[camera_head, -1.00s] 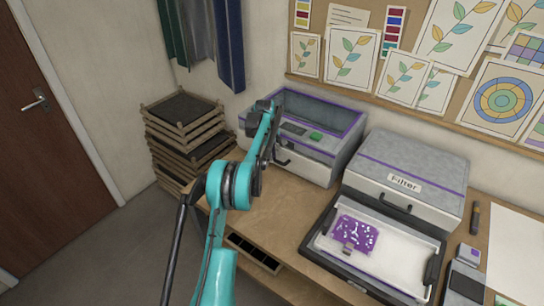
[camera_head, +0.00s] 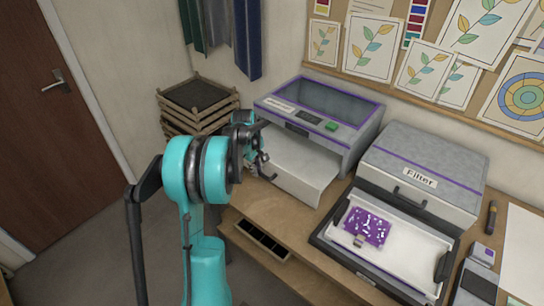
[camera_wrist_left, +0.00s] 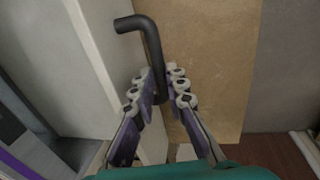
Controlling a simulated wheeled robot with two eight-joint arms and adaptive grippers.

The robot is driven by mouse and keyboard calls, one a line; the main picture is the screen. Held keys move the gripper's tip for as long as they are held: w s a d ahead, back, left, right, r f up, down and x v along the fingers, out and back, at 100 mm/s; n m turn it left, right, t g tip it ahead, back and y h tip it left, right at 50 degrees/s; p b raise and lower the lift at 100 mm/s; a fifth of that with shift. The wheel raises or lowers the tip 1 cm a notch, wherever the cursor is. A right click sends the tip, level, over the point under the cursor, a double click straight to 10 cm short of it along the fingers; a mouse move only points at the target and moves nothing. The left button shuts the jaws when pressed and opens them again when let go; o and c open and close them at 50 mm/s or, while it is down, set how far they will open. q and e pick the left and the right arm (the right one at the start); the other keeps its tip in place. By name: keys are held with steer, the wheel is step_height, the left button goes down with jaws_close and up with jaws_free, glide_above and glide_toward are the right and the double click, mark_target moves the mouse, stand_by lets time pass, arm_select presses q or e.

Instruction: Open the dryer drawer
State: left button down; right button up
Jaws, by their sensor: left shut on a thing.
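The dryer (camera_head: 318,98) is the grey box with purple trim and a green button at the back of the table. Its drawer (camera_head: 300,168) stands pulled out, its pale top showing below the body. My left gripper (camera_head: 258,160) is at the left part of the drawer's front. In the left wrist view the black bent handle (camera_wrist_left: 148,42) runs down between my left gripper's fingers (camera_wrist_left: 160,88), which are closed around its lower part. The pale drawer front (camera_wrist_left: 105,50) is beside the fingers. My right gripper is not in view.
Stacked frames (camera_head: 200,100) stand behind my left arm.

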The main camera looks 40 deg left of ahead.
arm_select(q)
steer(key=s, duration=1.1)
steer(key=shift+a, duration=0.45)
steer(key=shift+w, duration=0.1)
steer(key=c, duration=1.8)
jaws_free()
step_height(320, 180, up, 12)
steer(key=s, duration=0.2)
steer(key=shift+s+a+f, duration=0.1)
